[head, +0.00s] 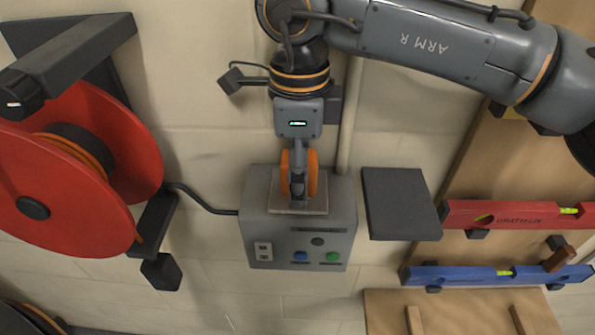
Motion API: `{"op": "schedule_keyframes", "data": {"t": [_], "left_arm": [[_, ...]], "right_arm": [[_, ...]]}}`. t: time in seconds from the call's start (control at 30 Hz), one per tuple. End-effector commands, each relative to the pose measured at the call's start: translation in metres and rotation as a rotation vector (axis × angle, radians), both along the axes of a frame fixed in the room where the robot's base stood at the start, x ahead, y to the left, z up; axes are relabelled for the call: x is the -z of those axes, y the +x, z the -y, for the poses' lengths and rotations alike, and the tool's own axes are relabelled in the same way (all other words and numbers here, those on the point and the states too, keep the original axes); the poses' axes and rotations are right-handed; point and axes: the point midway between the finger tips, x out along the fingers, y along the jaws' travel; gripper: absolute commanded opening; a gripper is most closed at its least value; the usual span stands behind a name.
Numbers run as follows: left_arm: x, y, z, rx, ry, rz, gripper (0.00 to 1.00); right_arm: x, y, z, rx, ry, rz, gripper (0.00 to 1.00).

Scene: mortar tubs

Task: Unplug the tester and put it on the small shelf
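The orange tester (312,172) stands at a light grey plate (318,204) on the upper face of the grey wall box (255,222). My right gripper (298,190) comes down from above over the tester, with orange showing on both sides of its fingers. The fingers overlap in this view, so I cannot tell whether they are shut on it. The tester's plug end is hidden. The small shelf (400,204), a dark grey slab, is just right of the box and its visible top is empty. My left gripper is not in view.
A red cable reel (75,200) on a dark bracket is at the left, with a cable running to the box. A red level (515,214) and a blue level (490,276) hang at the right. The box front has blue and green buttons. Bare wall lies below the box.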

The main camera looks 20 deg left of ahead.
Motion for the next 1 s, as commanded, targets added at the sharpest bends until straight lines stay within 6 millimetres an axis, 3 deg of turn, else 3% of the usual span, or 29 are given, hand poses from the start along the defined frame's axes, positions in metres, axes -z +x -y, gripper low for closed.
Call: {"op": "schedule_keyframes", "data": {"t": [0.03, 0.33, 1.0], "left_arm": [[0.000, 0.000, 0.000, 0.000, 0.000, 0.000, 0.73], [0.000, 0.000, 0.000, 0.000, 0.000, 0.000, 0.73], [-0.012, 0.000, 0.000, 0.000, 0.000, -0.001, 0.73]], "right_arm": [[0.000, 0.000, 0.000, 0.000, 0.000, 0.000, 0.60], [0.000, 0.000, 0.000, 0.000, 0.000, 0.000, 0.00], [-0.020, 0.000, 0.000, 0.000, 0.000, 0.001, 0.00]]}}
